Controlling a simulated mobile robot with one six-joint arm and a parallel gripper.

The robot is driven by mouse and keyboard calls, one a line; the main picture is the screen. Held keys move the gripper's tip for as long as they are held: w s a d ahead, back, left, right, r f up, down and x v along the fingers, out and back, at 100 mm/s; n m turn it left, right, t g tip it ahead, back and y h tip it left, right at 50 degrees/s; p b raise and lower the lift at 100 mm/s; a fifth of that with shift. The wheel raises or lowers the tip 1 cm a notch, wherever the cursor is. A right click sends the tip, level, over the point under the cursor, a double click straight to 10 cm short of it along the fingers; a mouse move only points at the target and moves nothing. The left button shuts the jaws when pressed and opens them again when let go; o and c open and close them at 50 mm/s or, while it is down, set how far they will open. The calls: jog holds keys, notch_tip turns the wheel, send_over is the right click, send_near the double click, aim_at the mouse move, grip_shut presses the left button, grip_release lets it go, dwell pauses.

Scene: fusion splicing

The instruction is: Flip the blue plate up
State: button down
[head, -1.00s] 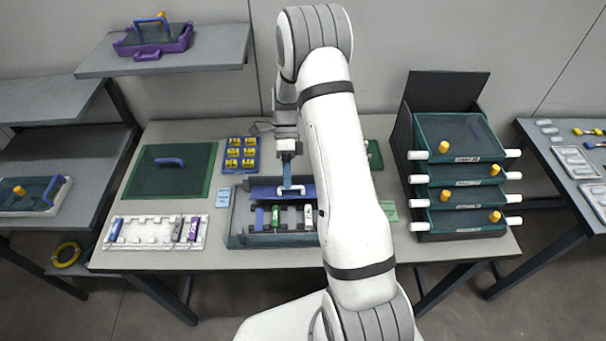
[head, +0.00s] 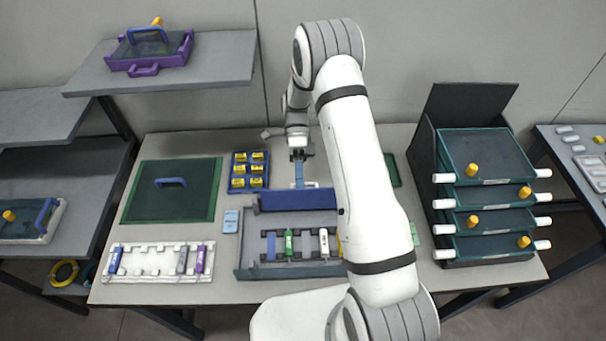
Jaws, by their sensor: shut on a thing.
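The blue plate (head: 297,200) stands tilted up along the back part of the grey-blue box (head: 262,229), its broad face turned to the camera. My gripper (head: 299,184) is behind the plate's top edge, fingers pointing down. The exact contact of the fingers is hidden. In the front of the box, a green piece (head: 289,244) and a white piece (head: 324,242) sit in a dark rack. My arm covers the right end of the box.
A white rack (head: 150,262) with several coloured pieces and a green panel (head: 190,203) with a handle lie left. A blue tray (head: 239,184) of yellow boxes sits behind the box. Stacked green trays (head: 480,155) stand right. The table front is narrow but clear.

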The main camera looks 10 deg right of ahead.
jog(key=shift+w+d+f+t+b, duration=0.1)
jog(key=shift+w+f+t+b, duration=0.35)
jog(key=shift+f, duration=0.4)
jog(key=shift+w+d, duration=0.1)
jog(key=c, duration=1.5)
grip_release()
jog(key=shift+w+f+g, duration=0.1)
jog(key=shift+w+g, duration=0.15)
jog(key=shift+w, duration=0.1)
jog(key=shift+s, duration=0.1)
